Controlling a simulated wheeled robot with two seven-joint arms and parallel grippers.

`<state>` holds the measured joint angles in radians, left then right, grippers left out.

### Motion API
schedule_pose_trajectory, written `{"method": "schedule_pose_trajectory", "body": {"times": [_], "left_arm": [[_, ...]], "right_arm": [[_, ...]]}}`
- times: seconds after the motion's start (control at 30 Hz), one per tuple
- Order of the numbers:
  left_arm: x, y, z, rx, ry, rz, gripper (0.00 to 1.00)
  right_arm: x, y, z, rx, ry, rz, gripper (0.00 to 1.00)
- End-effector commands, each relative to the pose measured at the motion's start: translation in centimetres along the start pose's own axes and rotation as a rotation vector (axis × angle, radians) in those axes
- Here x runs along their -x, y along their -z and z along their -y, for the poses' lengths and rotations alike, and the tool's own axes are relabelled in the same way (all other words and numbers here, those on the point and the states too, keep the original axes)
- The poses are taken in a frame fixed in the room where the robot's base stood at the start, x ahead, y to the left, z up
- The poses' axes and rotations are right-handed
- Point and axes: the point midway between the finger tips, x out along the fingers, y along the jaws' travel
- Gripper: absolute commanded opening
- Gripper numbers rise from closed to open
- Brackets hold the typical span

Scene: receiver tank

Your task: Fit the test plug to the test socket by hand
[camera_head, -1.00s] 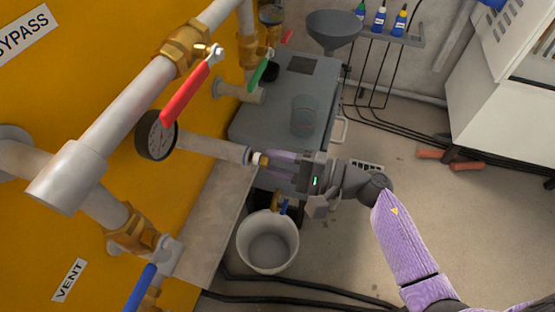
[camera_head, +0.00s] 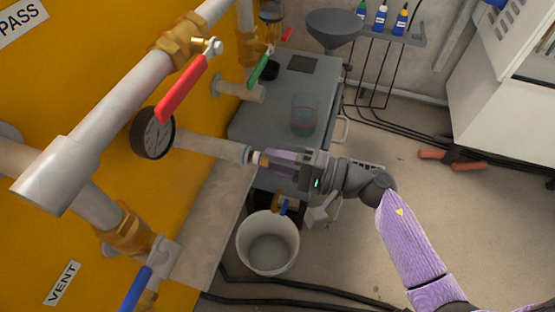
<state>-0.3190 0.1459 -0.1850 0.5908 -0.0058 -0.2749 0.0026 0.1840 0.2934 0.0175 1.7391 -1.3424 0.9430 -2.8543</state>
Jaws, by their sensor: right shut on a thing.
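My right gripper (camera_head: 267,160) comes in from the right and is shut on the test plug (camera_head: 256,158), a small pale and brass-coloured piece mostly hidden between the fingers. The plug is at the open end of a horizontal grey pipe (camera_head: 208,147), where a bluish ring marks the test socket (camera_head: 246,154). The plug is in line with the socket and looks to be touching it or very close. I cannot tell whether it has entered. My left gripper is not in view.
A pressure gauge (camera_head: 152,134) and a red-handled valve (camera_head: 182,90) stand left of the pipe. A white bucket (camera_head: 243,246) sits below my right gripper. Open floor is to the right.

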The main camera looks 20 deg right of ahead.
Motion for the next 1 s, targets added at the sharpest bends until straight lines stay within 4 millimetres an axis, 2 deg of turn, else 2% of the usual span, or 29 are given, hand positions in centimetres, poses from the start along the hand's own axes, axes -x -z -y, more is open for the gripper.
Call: {"method": "schedule_pose_trajectory", "body": {"times": [0.43,0.77,0.8,0.87,0.97,1.0], "left_arm": [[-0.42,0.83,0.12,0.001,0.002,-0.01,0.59],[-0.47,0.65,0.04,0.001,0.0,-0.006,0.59],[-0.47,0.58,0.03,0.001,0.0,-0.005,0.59],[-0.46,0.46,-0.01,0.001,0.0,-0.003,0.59],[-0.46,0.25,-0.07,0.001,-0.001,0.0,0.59],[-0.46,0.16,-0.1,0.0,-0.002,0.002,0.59]], "right_arm": [[-0.55,0.01,-0.04,0.002,0.0,0.001,0.0],[-0.77,-0.01,0.09,-0.012,0.0,0.0,0.0],[-0.77,-0.01,0.06,-0.083,-0.002,0.001,0.0],[-0.77,0.01,0.03,-0.333,-0.007,0.001,0.0],[-0.84,0.05,0.06,-0.855,-0.009,0.0,0.0],[-0.86,0.08,0.06,-1.079,-0.011,-0.001,0.0]]}}
